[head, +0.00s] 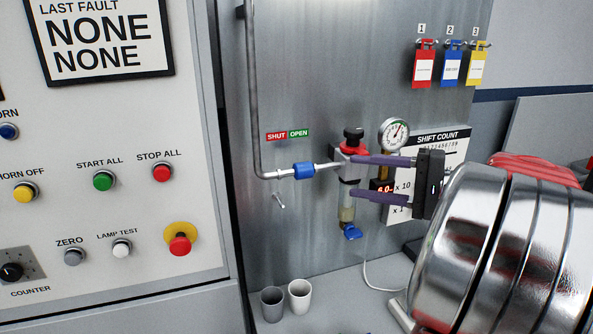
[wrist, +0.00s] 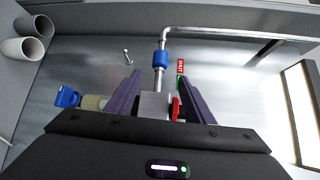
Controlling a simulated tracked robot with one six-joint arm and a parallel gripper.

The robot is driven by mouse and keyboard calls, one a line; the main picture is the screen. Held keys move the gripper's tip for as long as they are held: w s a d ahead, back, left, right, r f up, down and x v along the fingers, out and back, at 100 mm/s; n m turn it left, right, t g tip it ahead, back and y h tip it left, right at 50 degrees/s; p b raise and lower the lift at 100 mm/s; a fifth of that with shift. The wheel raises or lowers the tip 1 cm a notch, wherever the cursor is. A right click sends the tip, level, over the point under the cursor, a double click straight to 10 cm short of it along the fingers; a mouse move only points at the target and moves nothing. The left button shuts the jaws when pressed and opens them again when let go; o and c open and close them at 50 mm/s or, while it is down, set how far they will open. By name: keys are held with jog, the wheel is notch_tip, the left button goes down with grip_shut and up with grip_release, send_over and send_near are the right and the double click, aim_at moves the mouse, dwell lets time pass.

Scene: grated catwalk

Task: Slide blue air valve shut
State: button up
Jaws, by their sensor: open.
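The blue air valve (head: 303,170) is a short blue sleeve on a thin horizontal pipe on the metal panel. It sits below the OPEN half of the red and green SHUT/OPEN label (head: 287,134). My gripper (head: 353,178) is open, to the right of the sleeve, its purple fingers by the regulator block. In the wrist view the blue sleeve (wrist: 161,59) lies just beyond the fingertips, centred between them. My gripper (wrist: 161,77) has its fingers on either side of the grey block (wrist: 155,105) and does not touch the sleeve.
The regulator has a black-and-red knob (head: 353,138), a gauge (head: 393,134) and a blue drain tap (head: 352,232) below. A small peg (head: 279,200) sticks out under the pipe. Two cups (head: 299,294) stand on the ledge. A button cabinet (head: 100,200) is at the left.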

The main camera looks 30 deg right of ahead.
aim_at(304, 171)
jog(key=shift+w+a, duration=0.1)
jog(key=x, duration=1.3)
jog(key=shift+w+a+f, duration=0.1)
jog(key=shift+w+a, duration=0.05)
jog(key=shift+w, duration=0.1)
jog(key=shift+c, duration=0.5)
jog(key=c, duration=0.9)
